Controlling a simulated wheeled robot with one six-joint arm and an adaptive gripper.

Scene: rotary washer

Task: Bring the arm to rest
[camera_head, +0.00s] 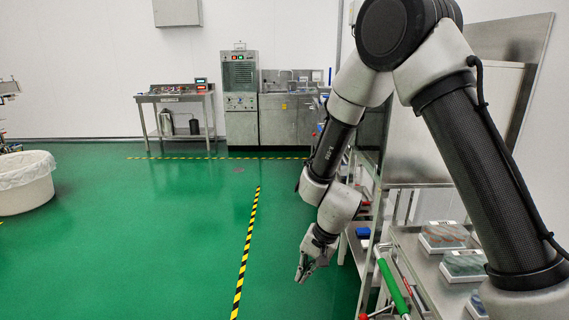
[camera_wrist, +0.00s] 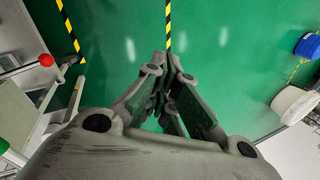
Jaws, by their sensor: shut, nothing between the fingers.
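My gripper (camera_head: 303,272) hangs at the end of my bent arm in the head view. It points down over the green floor, just left of the metal tables. In the wrist view my gripper (camera_wrist: 170,58) has its fingers together, with nothing between them. The fingers point toward open floor and touch nothing that I can see. My arm's elbow is high at the top of the head view, with the forearm sloping down to the left.
A steel table (camera_head: 428,262) with several boxed trays stands at the right. A white bin (camera_head: 24,186) stands far left. A control cabinet (camera_head: 239,97) is at the back. The middle floor is clear, with striped tape (camera_head: 246,250).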

